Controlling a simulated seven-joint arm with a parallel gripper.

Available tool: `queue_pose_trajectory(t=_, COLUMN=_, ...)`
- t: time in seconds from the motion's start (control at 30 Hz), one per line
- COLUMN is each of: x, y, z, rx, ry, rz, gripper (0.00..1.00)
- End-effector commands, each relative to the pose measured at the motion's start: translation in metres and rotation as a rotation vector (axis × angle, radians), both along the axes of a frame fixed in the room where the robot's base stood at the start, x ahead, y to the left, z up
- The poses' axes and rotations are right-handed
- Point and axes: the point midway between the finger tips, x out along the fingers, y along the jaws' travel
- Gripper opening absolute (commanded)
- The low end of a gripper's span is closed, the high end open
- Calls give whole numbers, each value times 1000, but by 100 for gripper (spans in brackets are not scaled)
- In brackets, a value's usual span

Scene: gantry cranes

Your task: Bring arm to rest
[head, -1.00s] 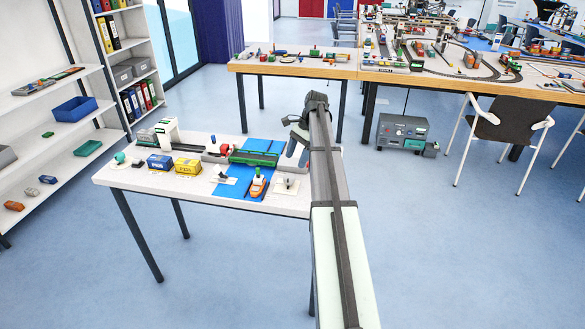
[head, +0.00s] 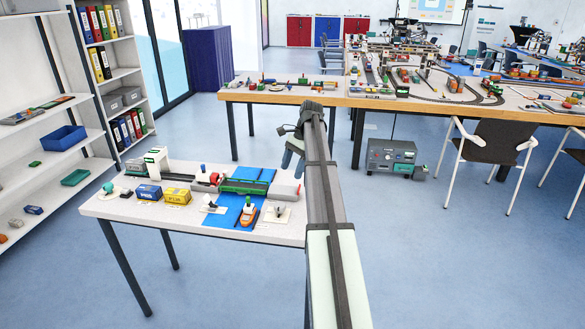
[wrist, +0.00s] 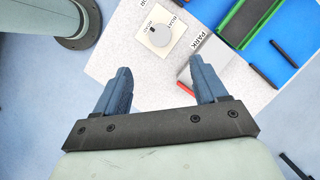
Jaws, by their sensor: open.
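My gripper shows in the wrist view (wrist: 160,92) with its two blue-grey fingers apart and nothing between them. In the head view my gripper (head: 290,150) is at the far right end of the small white table (head: 110,208), raised, partly hidden by my arm.
The small table holds a blue block (head: 148,192), a yellow block (head: 177,195), an orange boat (head: 247,216) on a blue sheet and a green girder (head: 245,186). A long train table (head: 290,97) stands behind. Shelves (head: 40,160) are at left. Open floor lies right.

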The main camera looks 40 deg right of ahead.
Motion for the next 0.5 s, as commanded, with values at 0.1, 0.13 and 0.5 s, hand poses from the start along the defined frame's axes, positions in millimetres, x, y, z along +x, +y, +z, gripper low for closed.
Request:
queue_pose_trajectory(t=0.1, x=0, y=0, z=0, rx=0, ry=0, rz=0, gripper=72)
queue_pose_trajectory(t=0.13, x=0, y=0, z=0, rx=0, ry=0, rz=0, gripper=72)
queue_pose_trajectory(t=0.5, x=14, y=28, z=-9, rx=1, ry=-36, rz=79, gripper=72)
